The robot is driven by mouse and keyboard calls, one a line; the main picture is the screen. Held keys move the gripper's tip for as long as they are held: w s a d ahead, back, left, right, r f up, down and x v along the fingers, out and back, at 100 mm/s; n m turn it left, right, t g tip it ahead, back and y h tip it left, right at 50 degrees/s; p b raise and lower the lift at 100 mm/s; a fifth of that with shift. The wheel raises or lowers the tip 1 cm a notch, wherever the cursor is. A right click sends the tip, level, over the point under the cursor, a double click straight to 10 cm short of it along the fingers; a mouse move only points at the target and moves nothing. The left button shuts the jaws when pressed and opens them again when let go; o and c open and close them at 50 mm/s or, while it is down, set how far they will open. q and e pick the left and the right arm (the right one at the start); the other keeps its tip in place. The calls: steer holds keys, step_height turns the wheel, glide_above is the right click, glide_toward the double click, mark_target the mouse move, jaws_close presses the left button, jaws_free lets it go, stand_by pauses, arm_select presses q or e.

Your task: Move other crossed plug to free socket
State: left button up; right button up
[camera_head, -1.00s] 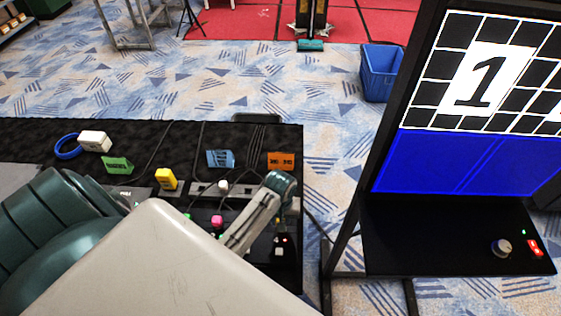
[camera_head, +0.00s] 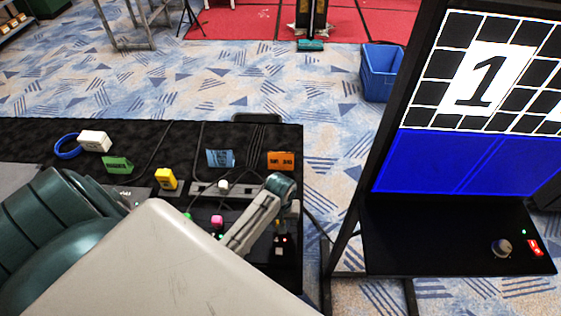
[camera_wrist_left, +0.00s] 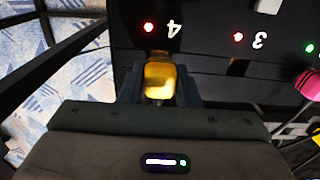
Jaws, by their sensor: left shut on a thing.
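In the left wrist view, my left gripper (camera_wrist_left: 160,88) is shut on a yellow plug (camera_wrist_left: 159,79). The plug is at the black panel (camera_wrist_left: 205,70), just below the number 4 (camera_wrist_left: 173,25) and its red light (camera_wrist_left: 149,27). I cannot tell whether it is seated in the socket. The number 3 (camera_wrist_left: 260,40) also has a red light. A pink plug (camera_wrist_left: 308,84) is at the right edge near a green light; it also shows in the head view (camera_head: 217,222). My arm hides part of the panel in the head view. My right gripper is not in view.
The black table holds a yellow block (camera_head: 166,179), and green (camera_head: 117,165), blue (camera_head: 220,158) and orange (camera_head: 281,160) labels, with cables between. The video wall screen (camera_head: 475,105) stands at right, with a knob (camera_head: 502,248) on its base. A blue bin (camera_head: 381,72) stands behind.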

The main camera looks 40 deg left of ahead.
arm_select(q)
steer(key=shift+f, duration=0.6)
steer(key=o, duration=1.6)
steer(key=shift+r, duration=3.45)
